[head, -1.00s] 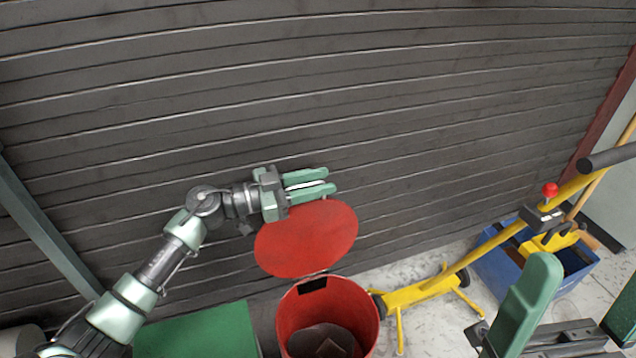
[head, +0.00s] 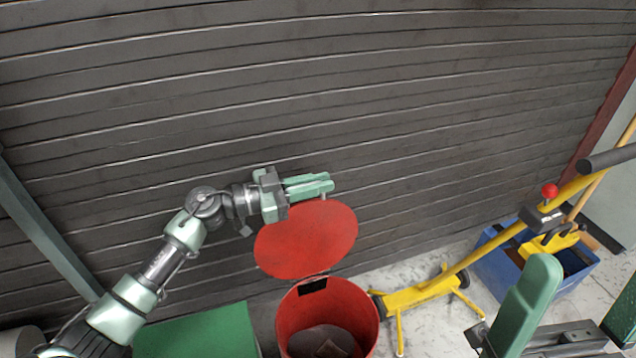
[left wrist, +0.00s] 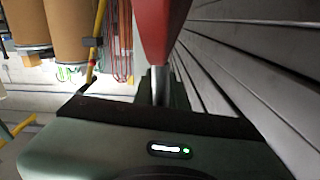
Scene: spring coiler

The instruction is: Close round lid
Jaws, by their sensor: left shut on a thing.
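The round red lid (head: 306,240) stands raised at the back of the open red drum (head: 327,318), joined at a hinge at its rear rim. My left gripper (head: 318,186) is at the lid's upper edge, its fingers closed together. In the left wrist view, a metal handle post (left wrist: 160,86) sits between the fingers, with the red lid (left wrist: 158,30) seen edge-on beyond it. The grip itself is partly hidden. My right gripper (head: 583,300) is at the lower right, fingers wide apart and empty, away from the lid.
A dark slatted wall (head: 400,130) runs close behind the lid. A green box (head: 195,332) stands left of the drum. A yellow wheeled jack (head: 435,287) and a blue bin (head: 495,268) are at right. Some grey floor is clear between.

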